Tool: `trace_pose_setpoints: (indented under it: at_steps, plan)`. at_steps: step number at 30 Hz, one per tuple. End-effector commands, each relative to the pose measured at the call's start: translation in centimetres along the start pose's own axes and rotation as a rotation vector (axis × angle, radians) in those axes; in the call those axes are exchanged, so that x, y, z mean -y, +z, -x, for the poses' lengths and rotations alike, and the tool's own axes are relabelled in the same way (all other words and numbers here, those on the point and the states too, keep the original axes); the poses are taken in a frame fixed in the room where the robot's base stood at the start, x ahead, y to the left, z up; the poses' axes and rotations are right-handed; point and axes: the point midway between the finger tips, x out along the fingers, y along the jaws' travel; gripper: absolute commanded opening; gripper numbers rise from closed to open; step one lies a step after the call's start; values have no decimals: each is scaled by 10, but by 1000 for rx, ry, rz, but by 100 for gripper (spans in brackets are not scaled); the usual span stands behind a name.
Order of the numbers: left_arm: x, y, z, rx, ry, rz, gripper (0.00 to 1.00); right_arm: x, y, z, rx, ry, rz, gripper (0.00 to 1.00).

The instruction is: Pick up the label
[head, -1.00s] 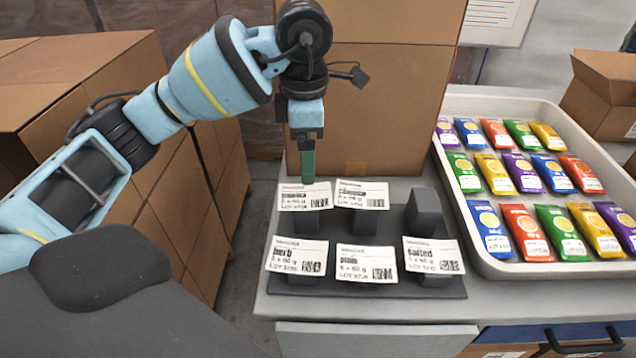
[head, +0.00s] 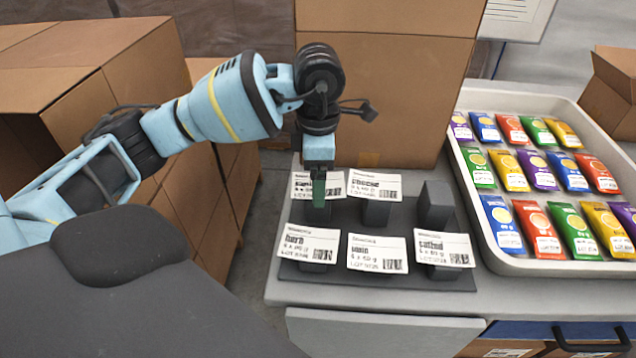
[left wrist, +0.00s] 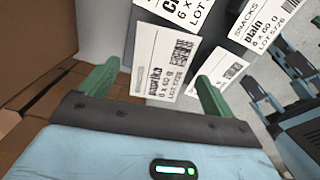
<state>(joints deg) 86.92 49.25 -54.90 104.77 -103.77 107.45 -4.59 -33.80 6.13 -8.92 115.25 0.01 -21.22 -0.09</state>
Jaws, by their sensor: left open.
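My left gripper (head: 319,192) is at the back-left label on the dark rack, covering part of it in the head view. That white label (head: 303,182) reads "paprika" in the left wrist view (left wrist: 163,70). There, my open green fingers (left wrist: 155,76) stand on either side of the label, with nothing visibly clamped. The other white labels rest on dark stands: "cheese" (head: 374,186), "herb" (head: 308,247), "plain" (head: 377,253) and "salted" (head: 443,249).
The dark rack (head: 400,281) sits on a grey worktop (head: 310,293). Its back-right stand (head: 435,204) bears no label. A pale tray (head: 520,268) of colourful packets stands to the right. A big carton (head: 400,100) rises behind; more cartons (head: 190,200) stand left.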

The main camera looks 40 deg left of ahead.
Motion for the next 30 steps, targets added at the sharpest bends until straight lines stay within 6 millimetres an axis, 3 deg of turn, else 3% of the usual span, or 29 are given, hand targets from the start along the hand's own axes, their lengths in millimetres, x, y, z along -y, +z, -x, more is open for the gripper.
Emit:
trace_pose_setpoints:
  at_steps: [8,19,30]
  plan:
    - [0,0,-3,0,1,0,89,0,0,0,-1,0,0,0]
    - [0,0,-2,1,1,0,41,0,0,0,-1,0,0,0]
    - [0,0,0,1,1,0,41,0,2,0,2,0,-1,0]
